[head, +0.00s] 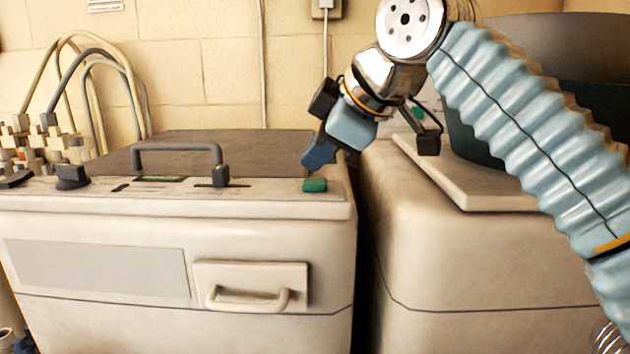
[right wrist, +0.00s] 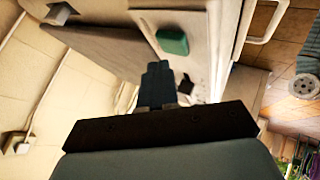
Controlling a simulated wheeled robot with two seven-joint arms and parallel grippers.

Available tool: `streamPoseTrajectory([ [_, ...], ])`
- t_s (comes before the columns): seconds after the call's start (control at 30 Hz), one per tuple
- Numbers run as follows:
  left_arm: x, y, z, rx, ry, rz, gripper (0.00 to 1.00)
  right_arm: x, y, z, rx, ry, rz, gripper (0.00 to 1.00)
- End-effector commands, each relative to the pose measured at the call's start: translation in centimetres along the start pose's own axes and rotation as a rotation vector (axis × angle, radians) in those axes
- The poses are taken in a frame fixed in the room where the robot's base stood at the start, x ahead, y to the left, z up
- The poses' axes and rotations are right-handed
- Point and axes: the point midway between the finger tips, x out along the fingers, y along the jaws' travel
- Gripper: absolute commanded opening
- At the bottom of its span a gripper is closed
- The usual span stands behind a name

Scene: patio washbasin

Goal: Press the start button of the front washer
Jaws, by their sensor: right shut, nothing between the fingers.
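The front washer (head: 100,230) is a cream box on the left in the head view. Its start button is a green block (head: 314,185) at the right end of its top control strip. The button also shows in the right wrist view (right wrist: 172,41), just beyond the fingertips. My right gripper (head: 316,160) is shut and empty, pointing down and to the left. Its fingertips are close above the button's left end in the head view. I cannot tell whether they touch it; the right wrist view shows a gap between them. My left gripper is not in view.
A grey handle (head: 178,148), a dark knob (head: 72,176) and a slider (head: 220,178) stand on the washer's top. A second cream machine (head: 480,260) is to the right, across a narrow dark gap. A dark green tub (head: 475,125) sits on it. Pipes (head: 70,75) rise at the left.

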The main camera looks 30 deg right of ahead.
Motion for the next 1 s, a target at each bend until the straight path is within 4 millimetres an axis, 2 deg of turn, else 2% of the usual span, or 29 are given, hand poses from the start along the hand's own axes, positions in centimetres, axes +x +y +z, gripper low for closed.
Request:
streamPoseTrajectory([
  [1.0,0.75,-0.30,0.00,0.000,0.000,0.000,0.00,0.78,-0.60,0.58,0.000,0.000,0.000,0.00],
])
